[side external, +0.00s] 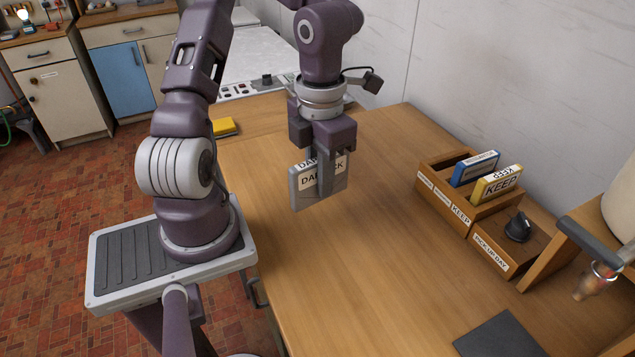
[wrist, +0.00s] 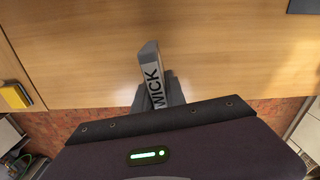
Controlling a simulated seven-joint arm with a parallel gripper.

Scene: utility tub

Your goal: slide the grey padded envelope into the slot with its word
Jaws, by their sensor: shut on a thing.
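My gripper (side external: 326,188) is shut on the grey padded envelope (side external: 304,192) and holds it upright above the table, left of the wooden rack (side external: 447,211). The envelope's white label starts with "DA" and ends in "CK"; a finger hides the middle. In the wrist view the grey envelope (wrist: 150,62) shows "WICK" between the fingers (wrist: 160,92). The rack has several slots with labels on its front. One label reads "KEEP" (side external: 460,214); those to its left are too small to read.
A wooden stand and spout-like part (side external: 597,277) are at right. A dark mat (side external: 497,336) lies in front. The table between gripper and rack is clear.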

